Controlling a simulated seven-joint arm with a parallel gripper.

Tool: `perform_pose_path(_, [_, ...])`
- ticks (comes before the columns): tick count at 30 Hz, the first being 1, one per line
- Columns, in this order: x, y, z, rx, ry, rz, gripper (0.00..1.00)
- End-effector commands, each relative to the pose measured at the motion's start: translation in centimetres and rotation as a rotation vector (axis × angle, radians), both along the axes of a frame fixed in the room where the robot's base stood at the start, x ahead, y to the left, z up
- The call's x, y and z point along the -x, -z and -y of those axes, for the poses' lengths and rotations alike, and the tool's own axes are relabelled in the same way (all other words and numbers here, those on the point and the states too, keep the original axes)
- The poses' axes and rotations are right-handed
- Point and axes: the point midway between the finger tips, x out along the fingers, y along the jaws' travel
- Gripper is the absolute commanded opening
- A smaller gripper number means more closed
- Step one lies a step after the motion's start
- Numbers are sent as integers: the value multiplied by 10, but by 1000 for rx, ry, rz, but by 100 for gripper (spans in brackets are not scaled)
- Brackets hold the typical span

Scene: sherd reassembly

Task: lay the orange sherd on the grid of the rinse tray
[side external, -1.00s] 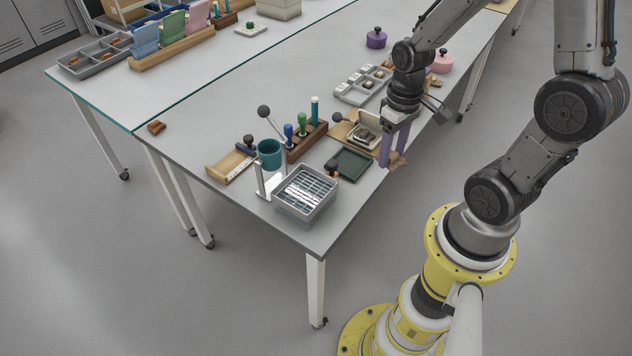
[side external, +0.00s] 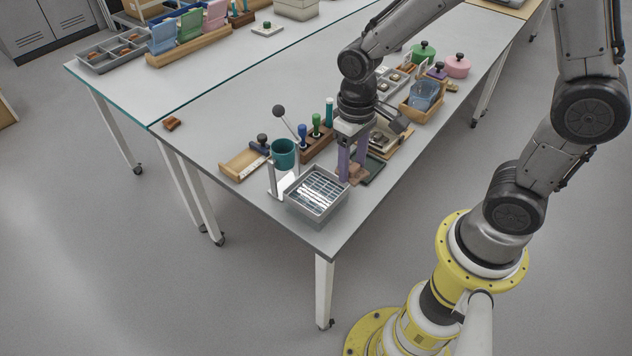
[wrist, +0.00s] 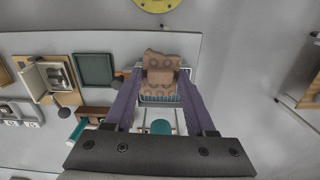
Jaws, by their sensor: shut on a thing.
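My gripper (side external: 350,172) has purple fingers pointing down. It is shut on the orange sherd (wrist: 160,73), a brownish-orange piece with darker round marks, seen between the fingertips in the wrist view. In the side view the sherd (side external: 345,173) shows only partly at the fingertips. The rinse tray (side external: 312,216) is a grey box with a pale wire grid (side external: 321,187) on top, at the table's near corner. My gripper is above the table just right of and behind the tray. In the wrist view the sherd partly hides the grid (wrist: 150,99).
A dark green shallow tray (wrist: 95,69) lies beside my gripper.

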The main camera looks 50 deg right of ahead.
Motion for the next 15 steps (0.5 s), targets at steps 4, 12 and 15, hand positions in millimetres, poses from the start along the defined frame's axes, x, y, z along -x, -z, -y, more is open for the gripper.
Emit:
perform_pose_path(4, [-32, 15, -3, 0, 1, -2, 0])
perform_pose_path(12, [-70, 57, -6, 0, 1, -1, 0])
perform_pose_path(15, [-77, 65, -7, 0, 1, 0, 0])
